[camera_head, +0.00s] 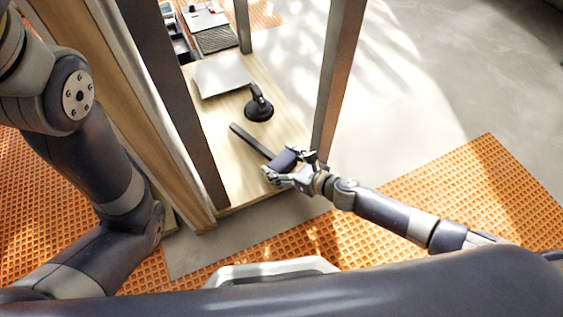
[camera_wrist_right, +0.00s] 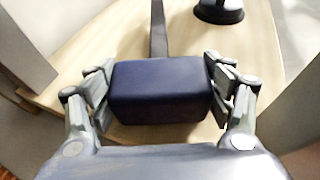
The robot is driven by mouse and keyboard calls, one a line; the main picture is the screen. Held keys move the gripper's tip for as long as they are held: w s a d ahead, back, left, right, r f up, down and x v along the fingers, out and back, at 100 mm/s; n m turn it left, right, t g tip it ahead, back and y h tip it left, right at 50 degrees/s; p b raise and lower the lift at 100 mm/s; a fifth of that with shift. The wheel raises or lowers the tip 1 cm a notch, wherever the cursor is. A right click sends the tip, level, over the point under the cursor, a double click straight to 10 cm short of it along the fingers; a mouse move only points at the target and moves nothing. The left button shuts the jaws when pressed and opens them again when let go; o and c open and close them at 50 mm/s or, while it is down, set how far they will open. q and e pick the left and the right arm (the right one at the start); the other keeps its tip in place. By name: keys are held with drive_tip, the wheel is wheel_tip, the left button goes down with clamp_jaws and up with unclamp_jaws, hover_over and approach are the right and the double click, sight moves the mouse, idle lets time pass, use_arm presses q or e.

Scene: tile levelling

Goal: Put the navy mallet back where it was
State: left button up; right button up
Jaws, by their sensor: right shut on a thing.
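The navy mallet has a dark blue block head and a dark straight handle. In the head view its head (camera_head: 285,160) is in my right gripper (camera_head: 290,172), at the front right of the wooden shelf board (camera_head: 222,130). Its handle points away to the upper left over the board. In the right wrist view the mallet head (camera_wrist_right: 160,92) sits between the two fingers of my right gripper (camera_wrist_right: 160,95), which are shut on its sides. I cannot tell whether the mallet touches the board. My left arm shows at the left, but its gripper is not in view.
A black suction cup tool (camera_head: 259,108) stands on the board beyond the mallet, also in the wrist view (camera_wrist_right: 219,10). A pale tile (camera_head: 222,76) lies behind it. Upright posts (camera_head: 335,80) flank the board. Orange matting (camera_head: 440,190) covers the floor at right.

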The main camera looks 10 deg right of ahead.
drive_tip(key=shift+f+b, duration=0.55)
drive_tip(key=o, duration=1.5)
drive_tip(key=shift+d+f, duration=0.1)
drive_tip(key=shift+v, duration=6)
